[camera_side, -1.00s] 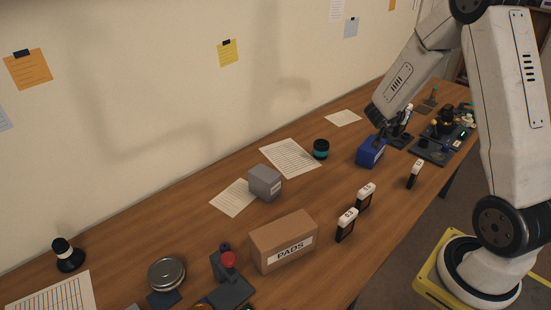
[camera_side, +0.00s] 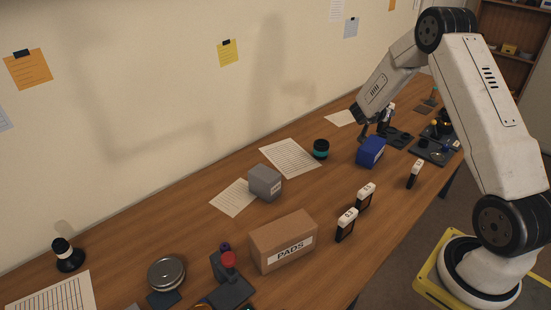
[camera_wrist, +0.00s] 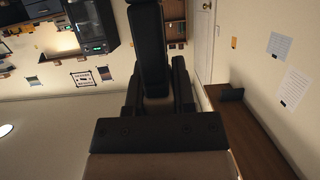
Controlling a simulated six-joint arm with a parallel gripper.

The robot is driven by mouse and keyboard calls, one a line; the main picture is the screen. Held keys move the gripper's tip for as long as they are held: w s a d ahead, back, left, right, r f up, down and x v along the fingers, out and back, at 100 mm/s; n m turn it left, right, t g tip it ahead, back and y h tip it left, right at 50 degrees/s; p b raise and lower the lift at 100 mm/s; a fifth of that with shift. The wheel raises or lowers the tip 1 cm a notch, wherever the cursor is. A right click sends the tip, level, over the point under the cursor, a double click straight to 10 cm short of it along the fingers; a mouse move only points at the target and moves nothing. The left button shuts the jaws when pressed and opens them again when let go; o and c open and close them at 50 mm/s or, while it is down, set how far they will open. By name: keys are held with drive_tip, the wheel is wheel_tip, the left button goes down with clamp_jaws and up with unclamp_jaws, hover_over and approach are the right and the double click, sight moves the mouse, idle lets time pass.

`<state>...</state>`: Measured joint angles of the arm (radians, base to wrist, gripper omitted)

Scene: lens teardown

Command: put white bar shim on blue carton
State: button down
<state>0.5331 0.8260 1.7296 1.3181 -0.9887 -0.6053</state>
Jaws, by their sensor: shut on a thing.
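The blue carton (camera_side: 371,151) stands on the table in the side view, right of the teal-banded black cylinder. My gripper (camera_side: 374,130) is just above and behind it, apart from it as far as I can see. A small white-ended dark piece (camera_side: 389,113) shows at the gripper's right side. In the wrist view my gripper (camera_wrist: 158,98) is shut on a long dark bar (camera_wrist: 148,45). No white face of it shows there, so I cannot tell for sure that it is the white bar shim.
The PADS box (camera_side: 283,240), grey box (camera_side: 265,183) and black cylinder (camera_side: 321,149) stand left. Dark fixtures (camera_side: 436,150) crowd the right end.

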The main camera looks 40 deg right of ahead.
drive_tip(key=shift+w+d+f, duration=0.4)
drive_tip(key=shift+w+f, duration=0.1)
drive_tip(key=shift+f, duration=0.25)
drive_tip(key=shift+w+d+f, duration=0.4)
drive_tip(key=shift+w+f, duration=0.1)
drive_tip(key=shift+f, duration=0.3)
drive_tip(key=shift+w+d+f, duration=0.4)
drive_tip(key=shift+w+f, duration=0.1)
drive_tip(key=shift+f, duration=0.25)
drive_tip(key=shift+f, duration=0.1)
drive_tip(key=shift+w+d+f, duration=0.1)
drive_tip(key=shift+f, duration=0.8)
drive_tip(key=shift+w+d+f, duration=0.1)
drive_tip(key=shift+f, duration=0.75)
drive_tip(key=shift+a+f, duration=0.1)
drive_tip(key=shift+c, duration=2.2)
unclamp_jaws()
